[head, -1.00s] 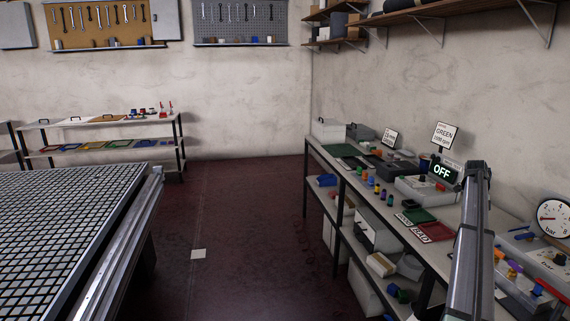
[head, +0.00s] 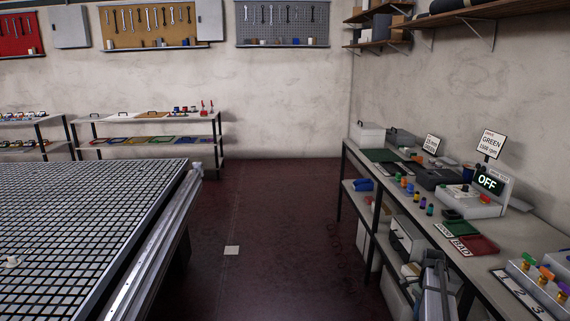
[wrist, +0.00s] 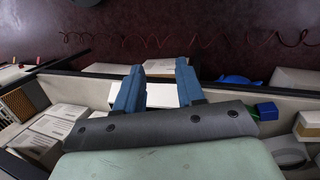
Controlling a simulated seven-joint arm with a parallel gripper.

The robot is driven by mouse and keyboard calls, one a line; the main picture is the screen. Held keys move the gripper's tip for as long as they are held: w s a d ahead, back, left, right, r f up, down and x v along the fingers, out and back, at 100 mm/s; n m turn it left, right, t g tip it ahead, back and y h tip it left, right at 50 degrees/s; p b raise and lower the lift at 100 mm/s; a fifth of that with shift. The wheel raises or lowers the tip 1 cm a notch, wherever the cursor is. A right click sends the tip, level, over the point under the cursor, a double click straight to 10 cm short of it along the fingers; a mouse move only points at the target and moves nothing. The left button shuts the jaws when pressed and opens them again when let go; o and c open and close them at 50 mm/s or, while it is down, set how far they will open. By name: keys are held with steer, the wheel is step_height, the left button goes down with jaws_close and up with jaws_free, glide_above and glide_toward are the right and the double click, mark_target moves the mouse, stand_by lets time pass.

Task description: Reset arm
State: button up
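My gripper (wrist: 158,88) shows in the wrist view as two blue fingers with a clear gap between them, open and empty. Beyond the fingers are a white box and the lower shelf. In the head view only a grey link of my arm (head: 432,288) shows at the lower right, in front of the bench. The gripper itself is not visible there.
The bench (head: 408,218) on the right carries a device reading OFF (head: 487,182), a green tray (head: 462,229) and a red tray (head: 480,245). The grid table (head: 95,225) is on the left.

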steer(key=s+a+f+n+g, duration=0.1)
steer(key=s+a+f+n, duration=0.3)
steer(key=s+a+f, duration=0.55)
steer(key=s+a+f+n+g, duration=0.1)
steer(key=s+a+f+n, duration=0.45)
steer(key=a+f, duration=0.7)
steer(key=s+a+f+n, duration=0.2)
steer(key=s+a, duration=0.2)
steer(key=s, duration=0.5)
steer(key=s+a+f+n+g+h, duration=0.1)
steer(key=s+a+f+n, duration=0.1)
steer(key=s, duration=0.7)
steer(key=s+a+f+n, duration=0.3)
steer(key=s+a, duration=0.3)
steer(key=s, duration=0.3)
steer(key=shift+a+g, duration=0.3)
steer(key=shift+a, duration=0.1)
steer(key=shift+o, duration=0.2)
steer(key=shift+s, duration=0.1)
